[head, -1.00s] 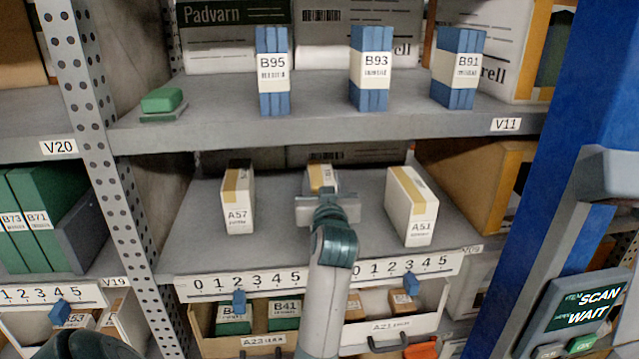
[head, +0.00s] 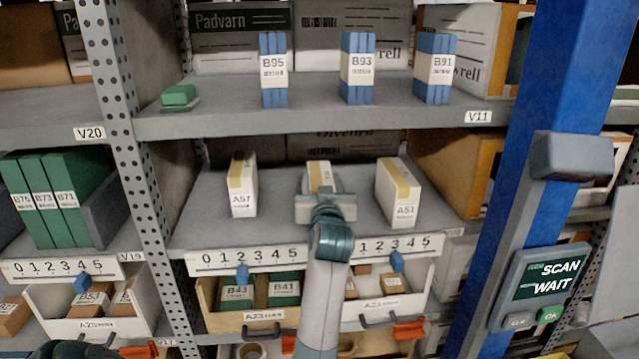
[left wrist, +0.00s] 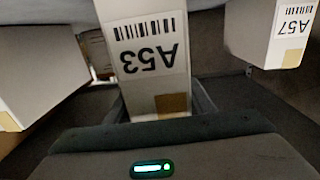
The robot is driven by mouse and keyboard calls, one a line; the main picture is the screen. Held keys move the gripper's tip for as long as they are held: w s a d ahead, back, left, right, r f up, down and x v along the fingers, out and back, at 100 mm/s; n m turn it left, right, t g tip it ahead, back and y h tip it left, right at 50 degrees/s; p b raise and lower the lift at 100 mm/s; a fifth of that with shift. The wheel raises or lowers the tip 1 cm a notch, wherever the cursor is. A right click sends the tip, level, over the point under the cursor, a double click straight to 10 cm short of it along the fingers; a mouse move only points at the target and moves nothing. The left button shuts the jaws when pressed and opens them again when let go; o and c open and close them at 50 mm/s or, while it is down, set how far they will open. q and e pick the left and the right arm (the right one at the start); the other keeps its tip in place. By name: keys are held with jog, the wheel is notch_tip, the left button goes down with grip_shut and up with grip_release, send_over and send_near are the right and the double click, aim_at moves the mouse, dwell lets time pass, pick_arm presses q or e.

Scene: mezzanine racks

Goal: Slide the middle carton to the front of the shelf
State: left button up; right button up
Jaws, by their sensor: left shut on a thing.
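The middle carton, labelled A53 (head: 319,175), is white with a tan tape strip and stands on the middle shelf (head: 275,222). It stands between carton A57 (head: 243,185) on the left and carton A51 (head: 399,193) on the right. My left gripper (head: 326,192) is at its front, shut on it, and hides its lower front in the head view. In the left wrist view carton A53 (left wrist: 150,55) appears upside down between the fingers. Carton A57 (left wrist: 270,35) shows apart at the right there.
A numbered strip (head: 235,260) runs along the shelf's front edge. Above is a shelf (head: 300,120) with blue boxes; below are open bins (head: 225,316). A blue post (head: 530,150) with a scan display (head: 545,283) stands at the right. Gaps are free beside the carton.

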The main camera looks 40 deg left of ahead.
pick_arm(q)
jog(key=shift+s+d, duration=0.1)
dwell(0.3)
jog(key=o, duration=1.4)
jog(key=shift+f, duration=0.1)
